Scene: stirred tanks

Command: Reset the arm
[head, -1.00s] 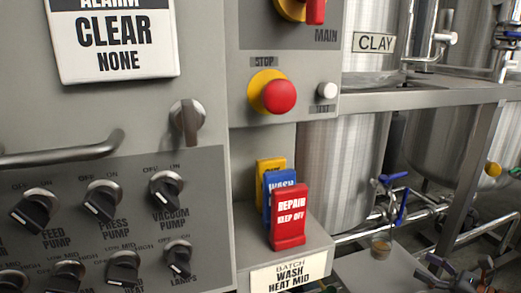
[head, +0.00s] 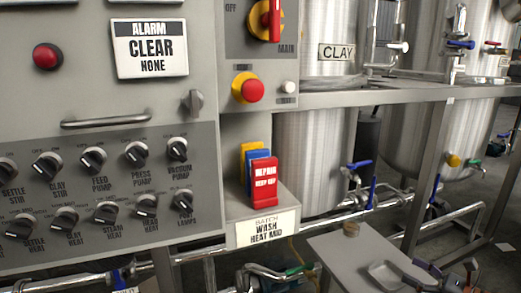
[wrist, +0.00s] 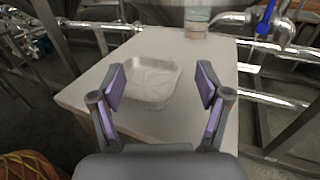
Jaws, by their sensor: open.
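My gripper (wrist: 160,84) is open and empty in the wrist view, its two purple-padded fingers spread apart. Beyond and between the fingers, a shallow pale tray (wrist: 150,98) lies on a light grey table (wrist: 85,95). In the head view part of my arm's end shows at the lower right edge, near the tray (head: 378,271) and the table (head: 335,250).
A small jar (head: 351,229) stands at the table's back edge; it also shows in the wrist view (wrist: 196,22). A control cabinet (head: 100,105) with several knobs fills the left. Steel tanks (head: 315,150), pipes and blue-handled valves (head: 357,165) stand behind the table.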

